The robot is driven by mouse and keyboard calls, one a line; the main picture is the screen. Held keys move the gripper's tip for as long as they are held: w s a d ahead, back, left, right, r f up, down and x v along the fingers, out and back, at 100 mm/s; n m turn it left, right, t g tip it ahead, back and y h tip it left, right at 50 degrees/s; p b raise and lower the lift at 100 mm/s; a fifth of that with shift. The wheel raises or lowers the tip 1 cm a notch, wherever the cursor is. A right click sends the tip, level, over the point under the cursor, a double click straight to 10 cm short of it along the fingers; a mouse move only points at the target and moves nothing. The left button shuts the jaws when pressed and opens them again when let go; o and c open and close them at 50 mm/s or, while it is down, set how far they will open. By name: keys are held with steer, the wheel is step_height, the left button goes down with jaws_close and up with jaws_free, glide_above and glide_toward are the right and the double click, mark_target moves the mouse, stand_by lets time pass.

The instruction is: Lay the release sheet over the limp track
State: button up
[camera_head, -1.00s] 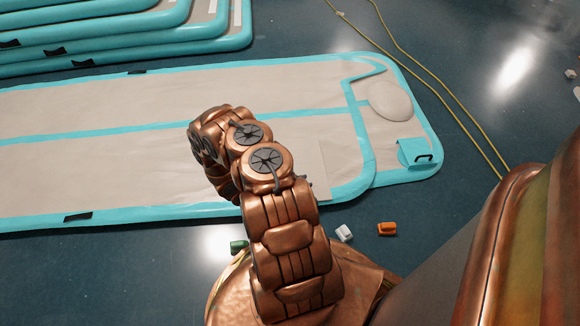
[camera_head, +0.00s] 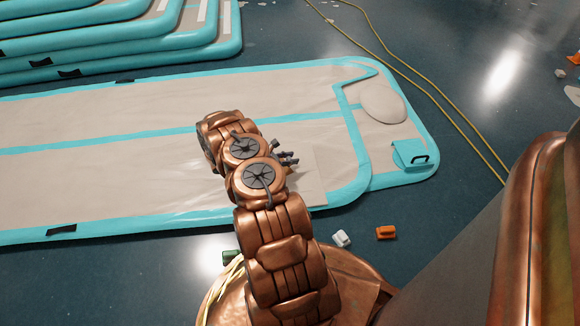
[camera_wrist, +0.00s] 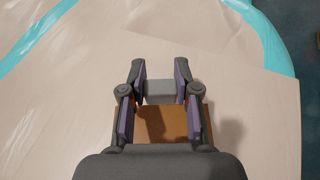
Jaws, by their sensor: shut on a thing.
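The limp track (camera_head: 110,175) is a long, flat, beige panel with teal edging on the floor; it fills most of the wrist view (camera_wrist: 70,110). My gripper (camera_wrist: 160,66) is over its right part, with dark fingers shut on a grey block (camera_wrist: 160,90).
A plain beige panel (camera_wrist: 250,105) lies over the track near its front right edge. A round beige patch (camera_head: 384,104) and a teal flap (camera_head: 410,155) are at the track's right end. Stacked tracks (camera_head: 130,50) stand back left. White (camera_head: 341,238) and orange (camera_head: 386,232) pieces lie on the floor.

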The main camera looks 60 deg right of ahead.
step_height(320, 180, down, 4)
steer(key=shift+r+b, duration=0.2)
steer(key=shift+b, duration=0.7)
steer(key=shift+r, duration=0.1)
steer(key=o, duration=0.9)
steer(key=shift+o, duration=0.2)
steer(key=shift+w+a+r+p, duration=0.1)
steer(key=shift+a+r+p, duration=0.05)
steer(key=shift+a+p, duration=0.15)
steer(key=p+v, duration=0.4)
steer(key=v, duration=0.7)
steer(key=shift+w+a, duration=0.15)
steer(key=shift+w, duration=0.05)
